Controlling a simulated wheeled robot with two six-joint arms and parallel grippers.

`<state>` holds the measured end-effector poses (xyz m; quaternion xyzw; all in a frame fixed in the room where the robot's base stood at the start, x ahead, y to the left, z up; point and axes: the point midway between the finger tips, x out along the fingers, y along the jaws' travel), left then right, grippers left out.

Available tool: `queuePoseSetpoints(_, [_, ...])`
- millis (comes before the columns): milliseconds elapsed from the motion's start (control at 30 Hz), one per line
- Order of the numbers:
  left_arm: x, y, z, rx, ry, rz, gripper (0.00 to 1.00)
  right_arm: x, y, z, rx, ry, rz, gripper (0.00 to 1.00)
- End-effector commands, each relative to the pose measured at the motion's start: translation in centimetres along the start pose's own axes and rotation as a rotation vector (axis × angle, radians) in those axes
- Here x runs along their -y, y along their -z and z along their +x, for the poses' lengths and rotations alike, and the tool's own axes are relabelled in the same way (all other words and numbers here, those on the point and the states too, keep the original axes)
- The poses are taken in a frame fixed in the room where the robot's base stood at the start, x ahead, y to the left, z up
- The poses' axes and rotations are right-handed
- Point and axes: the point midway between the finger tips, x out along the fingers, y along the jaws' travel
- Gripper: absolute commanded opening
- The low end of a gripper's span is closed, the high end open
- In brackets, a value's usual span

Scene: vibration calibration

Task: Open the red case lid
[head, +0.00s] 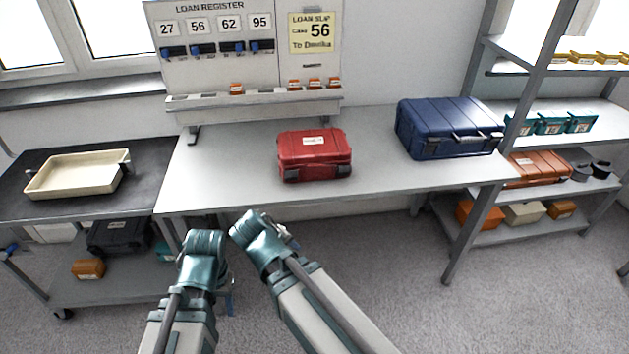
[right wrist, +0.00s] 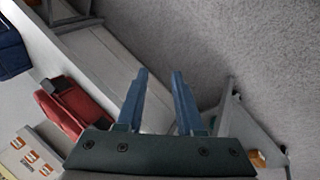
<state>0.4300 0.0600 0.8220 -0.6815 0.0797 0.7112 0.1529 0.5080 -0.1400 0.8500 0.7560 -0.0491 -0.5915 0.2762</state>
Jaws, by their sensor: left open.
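The red case (head: 314,156) stands on the light worktable, its lid down, with a pale label on top and two dark latches on its front. It also shows in the right wrist view (right wrist: 66,112), left of the fingers. My left gripper (head: 231,297) is low in front of the table, mostly hidden behind its own arm; it is open and touches nothing I can see. My right gripper (right wrist: 160,76) has its two blue fingers apart with nothing between them, away from the case. In the head view its fingers are hidden behind its wrist.
A blue case (head: 447,128) stands right of the red one on the worktable (head: 225,180). The loan register board (head: 220,50) stands behind. A dark cart with a cream tray (head: 78,174) is at left, and shelves (head: 575,184) at right. The tabletop around the red case is clear.

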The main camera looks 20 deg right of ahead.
Motion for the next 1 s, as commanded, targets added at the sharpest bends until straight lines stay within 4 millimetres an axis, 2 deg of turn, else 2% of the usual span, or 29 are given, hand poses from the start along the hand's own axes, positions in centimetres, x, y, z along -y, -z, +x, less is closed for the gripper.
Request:
queuePoseSetpoints(33, [-0.4,0.2,3.8,0.000,0.000,0.000,0.50,-1.1,0.7,3.5,-0.055,-0.110,-0.010,0.36])
queuePoseSetpoints(100, [-0.6,0.4,6.2,0.000,0.000,0.000,0.50,-3.9,2.2,5.1,-0.133,-0.264,-0.040,0.36])
queuePoseSetpoints(233, [-1.0,0.6,10.2,0.000,0.000,0.001,0.50,-8.0,4.8,6.4,-0.261,-0.535,-0.133,0.36])
queuePoseSetpoints(400, [-1.4,0.8,14.1,0.000,0.000,0.001,0.50,-10.8,7.5,6.1,-0.377,-0.805,-0.287,0.36])
queuePoseSetpoints(600, [-1.5,0.9,16.0,0.000,0.000,0.001,0.50,-11.6,9.3,5.2,-0.435,-0.964,-0.412,0.36])
queuePoseSetpoints(833, [-1.5,0.9,16.0,0.000,0.000,0.001,0.50,-11.8,9.8,4.7,-0.446,-0.996,-0.441,0.36])
queuePoseSetpoints(1000, [-1.5,0.9,16.0,0.000,0.000,0.001,0.50,-12.9,10.7,5.5,-0.444,-0.995,-0.439,0.36])
